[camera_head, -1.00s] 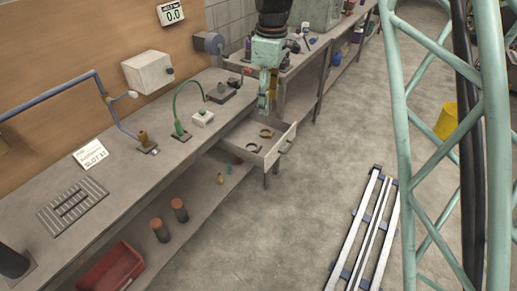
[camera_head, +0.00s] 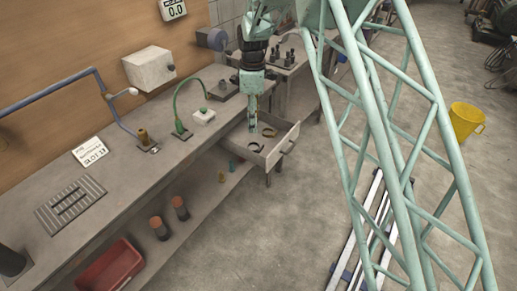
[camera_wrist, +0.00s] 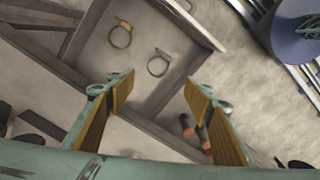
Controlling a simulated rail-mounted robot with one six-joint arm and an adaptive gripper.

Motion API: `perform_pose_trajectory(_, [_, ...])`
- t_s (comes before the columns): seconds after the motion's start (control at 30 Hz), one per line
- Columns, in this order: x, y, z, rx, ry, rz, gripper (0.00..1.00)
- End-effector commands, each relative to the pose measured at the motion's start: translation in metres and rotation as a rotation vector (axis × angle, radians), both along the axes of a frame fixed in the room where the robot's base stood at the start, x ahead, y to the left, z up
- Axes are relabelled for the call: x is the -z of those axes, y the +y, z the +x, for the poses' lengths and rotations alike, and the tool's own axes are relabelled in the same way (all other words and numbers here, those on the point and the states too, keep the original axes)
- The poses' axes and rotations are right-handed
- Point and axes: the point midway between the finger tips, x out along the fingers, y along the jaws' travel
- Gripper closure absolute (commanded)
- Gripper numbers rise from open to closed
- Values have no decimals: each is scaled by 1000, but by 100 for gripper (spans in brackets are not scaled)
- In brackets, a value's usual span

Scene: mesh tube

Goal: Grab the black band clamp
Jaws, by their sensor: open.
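The black band clamp (camera_head: 255,148) is a thin dark ring lying in an open drawer (camera_head: 284,146) under the workbench. In the wrist view the clamp (camera_wrist: 164,54) lies on the drawer floor, ahead of the space between my fingers. A brass-coloured band clamp (camera_wrist: 123,25) lies beside it, farther up and left in that view; the two are apart. My gripper (camera_head: 253,126) is above the drawer, pointing down, open and empty. In the wrist view its yellow-padded fingers (camera_wrist: 158,86) are spread wide, and neither touches a clamp.
The drawer walls stand around the clamps, and the workbench top (camera_head: 110,182) borders the drawer on the left. A yellow bucket (camera_head: 465,121) stands on the floor at the right.

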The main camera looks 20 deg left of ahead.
Motion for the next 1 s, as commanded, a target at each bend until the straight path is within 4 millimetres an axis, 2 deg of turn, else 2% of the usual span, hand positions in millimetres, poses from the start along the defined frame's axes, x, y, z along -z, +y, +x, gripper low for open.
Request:
perform_pose_trajectory(0.53, [8, 0, 0, -1, 1, 0, 53])
perform_pose_trajectory(0.77, [31, 0, 0, -1, 3, -2, 53])
perform_pose_trajectory(1.0, [63, 0, -1, -1, 3, -2, 53])
